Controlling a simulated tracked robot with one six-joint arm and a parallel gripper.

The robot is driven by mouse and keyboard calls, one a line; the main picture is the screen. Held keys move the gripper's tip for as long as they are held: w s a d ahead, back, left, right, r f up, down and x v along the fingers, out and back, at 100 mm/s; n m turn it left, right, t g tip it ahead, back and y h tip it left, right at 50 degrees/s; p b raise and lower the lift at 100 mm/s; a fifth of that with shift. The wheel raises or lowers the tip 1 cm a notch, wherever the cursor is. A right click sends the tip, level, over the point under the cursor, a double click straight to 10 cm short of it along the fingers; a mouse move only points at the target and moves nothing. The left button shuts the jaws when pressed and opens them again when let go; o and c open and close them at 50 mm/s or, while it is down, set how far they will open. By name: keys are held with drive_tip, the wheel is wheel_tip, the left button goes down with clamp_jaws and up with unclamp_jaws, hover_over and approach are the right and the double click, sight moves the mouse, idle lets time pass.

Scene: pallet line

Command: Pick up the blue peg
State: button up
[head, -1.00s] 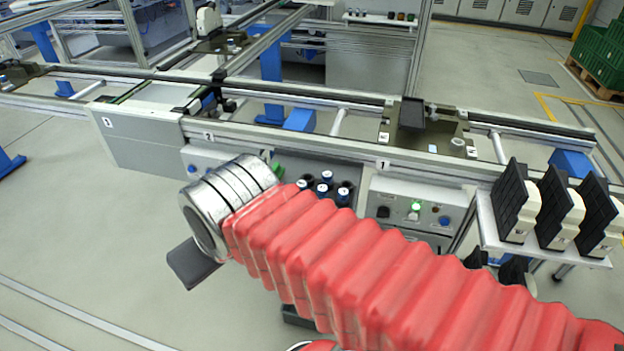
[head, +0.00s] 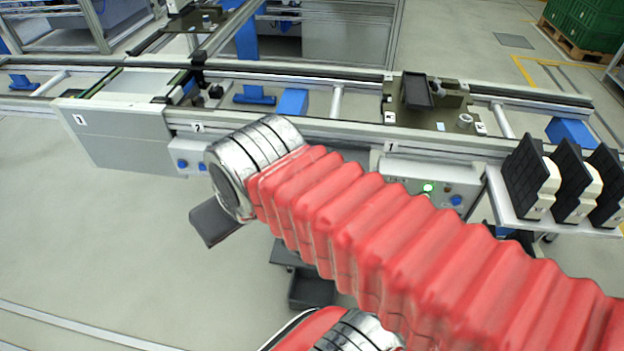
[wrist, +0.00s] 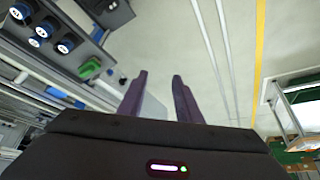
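Several blue round pieces with white-marked tops stand in a dark holder (wrist: 92,55) in the upper left of the wrist view; one blue piece (wrist: 65,46) is nearest its lower edge. I cannot tell which of them is the blue peg. My gripper (wrist: 157,76) shows two dark fingers, apart, with nothing between them. It is to the right of the holder in the picture and touches none of the pieces. In the head view my red-sleeved arm hides the blue pieces, and the fingers do not show.
A green piece (wrist: 90,68) sits at the holder's edge. In the head view a conveyor line (head: 350,130) runs across behind my arm. A control panel (head: 410,180) and a shelf with black-and-white parts (head: 560,213) stand to the right. Floor at left is clear.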

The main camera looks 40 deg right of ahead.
drive_tip(key=shift+o, duration=0.5)
drive_tip(key=o, duration=0.3)
drive_tip(key=shift+w+d, duration=0.25)
drive_tip(key=shift+d, duration=0.05)
drive_tip(key=w+d+f, duration=0.1)
drive_tip(key=w+d, duration=0.1)
drive_tip(key=d, duration=1.1)
drive_tip(key=w+d+f+m+g, duration=0.1)
drive_tip(key=w+d, duration=0.1)
drive_tip(key=d, duration=1.1)
drive_tip(key=shift+f+h, duration=0.2)
drive_tip(key=shift+h, duration=0.1)
drive_tip(key=shift+w, duration=0.1)
drive_tip(key=x, duration=0.8)
drive_tip(key=shift+f, duration=0.3)
drive_tip(key=shift+d, duration=0.1)
